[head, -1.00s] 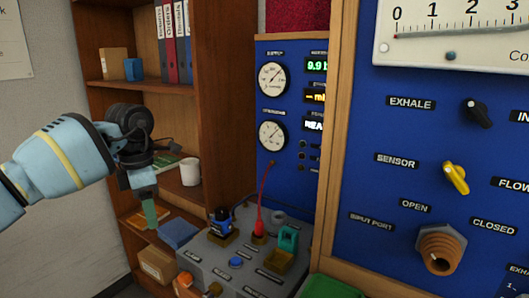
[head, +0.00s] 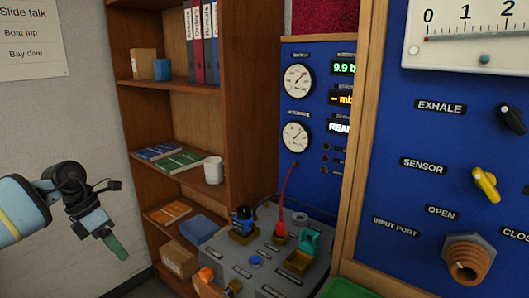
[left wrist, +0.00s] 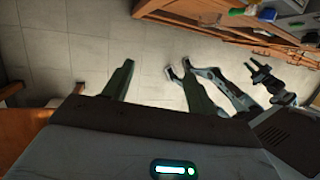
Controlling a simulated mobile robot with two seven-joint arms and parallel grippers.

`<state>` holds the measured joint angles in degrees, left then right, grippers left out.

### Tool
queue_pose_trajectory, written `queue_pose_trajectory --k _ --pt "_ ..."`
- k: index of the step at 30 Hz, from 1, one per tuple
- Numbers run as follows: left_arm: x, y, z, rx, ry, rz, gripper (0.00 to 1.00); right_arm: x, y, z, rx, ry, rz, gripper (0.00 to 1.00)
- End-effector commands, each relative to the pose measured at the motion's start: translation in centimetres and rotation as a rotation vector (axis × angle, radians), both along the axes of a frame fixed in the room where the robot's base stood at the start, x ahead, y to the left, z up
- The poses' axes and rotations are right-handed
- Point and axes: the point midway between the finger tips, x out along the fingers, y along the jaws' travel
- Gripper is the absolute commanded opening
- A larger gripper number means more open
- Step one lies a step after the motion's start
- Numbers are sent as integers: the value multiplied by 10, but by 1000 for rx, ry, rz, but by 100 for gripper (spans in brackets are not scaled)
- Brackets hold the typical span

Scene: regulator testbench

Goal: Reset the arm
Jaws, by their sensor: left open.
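My left gripper (head: 112,243) is at the lower left of the head view, in front of the bare grey wall and left of the shelf. It points down and to the right, with a green finger showing. In the left wrist view my left gripper (left wrist: 158,78) has its two dark green fingers spread apart, with only floor seen between them. It holds nothing and touches nothing. My right gripper does not show in the head view.
A wooden shelf (head: 181,86) with binders, books and a white mug (head: 213,170) stands right of my arm. A grey console (head: 237,261) with connectors and a blue regulator panel (head: 400,130) stand farther right. Tiled floor (left wrist: 80,55) lies below the gripper.

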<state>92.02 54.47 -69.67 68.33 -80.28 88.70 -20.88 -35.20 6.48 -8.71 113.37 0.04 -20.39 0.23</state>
Motion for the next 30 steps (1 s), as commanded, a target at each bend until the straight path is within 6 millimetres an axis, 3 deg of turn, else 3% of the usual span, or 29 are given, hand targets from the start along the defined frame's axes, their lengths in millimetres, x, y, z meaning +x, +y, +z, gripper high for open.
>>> queue_pose_trajectory --k 1,6,15,22,30 --pt "-3 -14 -19 -54 8 3 57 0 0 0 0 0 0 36" --pt "-15 -64 -68 -281 14 65 57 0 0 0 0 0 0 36" --pt "-47 -126 -126 -660 75 307 57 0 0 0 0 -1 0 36" --pt "-74 -144 -158 -895 153 595 57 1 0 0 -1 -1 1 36" --pt "-110 -132 -199 -1077 262 1016 57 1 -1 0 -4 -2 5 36"
